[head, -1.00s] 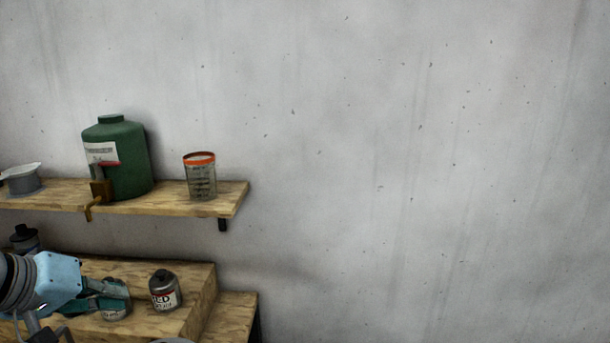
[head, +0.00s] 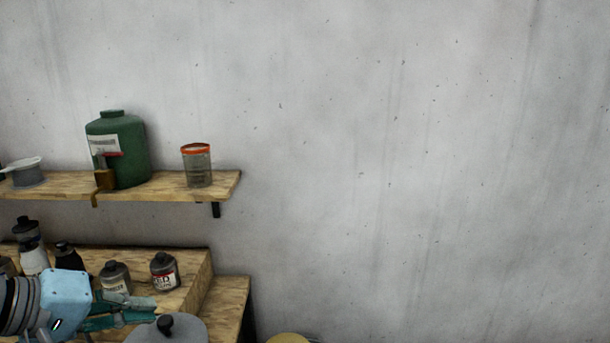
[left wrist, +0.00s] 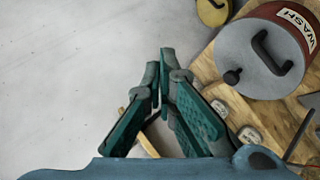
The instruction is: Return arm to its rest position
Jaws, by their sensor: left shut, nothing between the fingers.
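My left gripper (head: 138,308) is at the lower left of the head view, in front of the stepped wooden bench. Its teal fingers are shut with nothing between them. In the left wrist view the fingers (left wrist: 165,62) come together at their tips, with pale floor or wall behind them. My right gripper is in neither current view.
A grey-lidded red wash can (left wrist: 262,52) stands close to the fingers; its lid (head: 168,330) shows below the gripper. Small bottles (head: 164,271) stand on the bench (head: 198,285). Above, a shelf (head: 150,190) holds a green jug (head: 125,155) and orange-rimmed jar (head: 197,167). Right side is clear.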

